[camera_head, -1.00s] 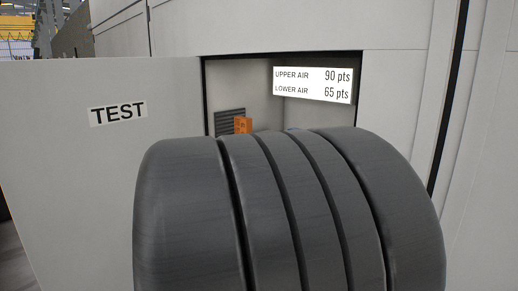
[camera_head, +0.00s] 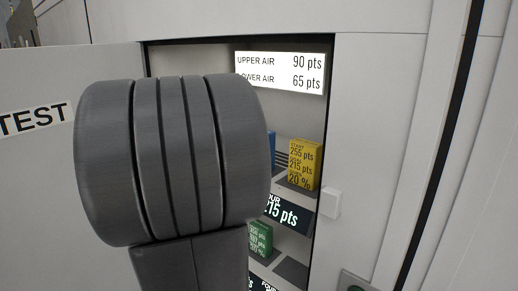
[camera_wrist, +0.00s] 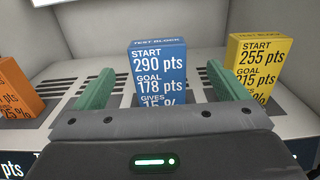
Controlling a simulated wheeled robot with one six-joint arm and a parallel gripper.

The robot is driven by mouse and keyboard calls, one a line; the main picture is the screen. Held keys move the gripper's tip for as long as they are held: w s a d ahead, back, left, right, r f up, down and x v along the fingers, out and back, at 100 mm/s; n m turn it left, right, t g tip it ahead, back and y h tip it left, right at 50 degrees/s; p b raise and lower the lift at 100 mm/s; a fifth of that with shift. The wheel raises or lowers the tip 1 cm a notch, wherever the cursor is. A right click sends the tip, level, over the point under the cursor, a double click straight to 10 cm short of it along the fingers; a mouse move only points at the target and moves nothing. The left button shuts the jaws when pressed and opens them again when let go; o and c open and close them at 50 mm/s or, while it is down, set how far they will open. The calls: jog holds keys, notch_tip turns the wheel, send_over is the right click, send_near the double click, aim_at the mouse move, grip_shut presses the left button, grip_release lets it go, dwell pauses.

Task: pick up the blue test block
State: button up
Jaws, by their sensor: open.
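The blue test block (camera_wrist: 158,72) stands upright on the slotted shelf in the wrist view, labelled "START 290 pts, GOAL 178 pts". My gripper (camera_wrist: 163,84) is open, with one green finger to the left of the block and one to the right. The block appears between or just beyond the fingertips; exact depth is hard to tell. In the head view only a thin blue edge of the block (camera_head: 271,148) shows, the rest hidden behind my grey arm.
A yellow block (camera_wrist: 258,66) stands close to the right finger, and an orange block (camera_wrist: 17,92) stands at the left. A green block (camera_head: 260,239) sits on a lower shelf. The cabinet's open door (camera_head: 40,85) is at the left, and a "LOWER AIR" sign (camera_head: 305,84) hangs above.

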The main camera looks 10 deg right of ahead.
jog(key=p+x, duration=0.1)
jog(key=x, duration=0.6)
jog(key=shift+w+r+p, duration=0.15)
jog(key=shift+w+p, duration=0.15)
jog(key=shift+p, duration=0.1)
jog(key=shift+d, duration=0.1)
jog(key=shift+c, duration=0.2)
jog(key=c, duration=1.3)
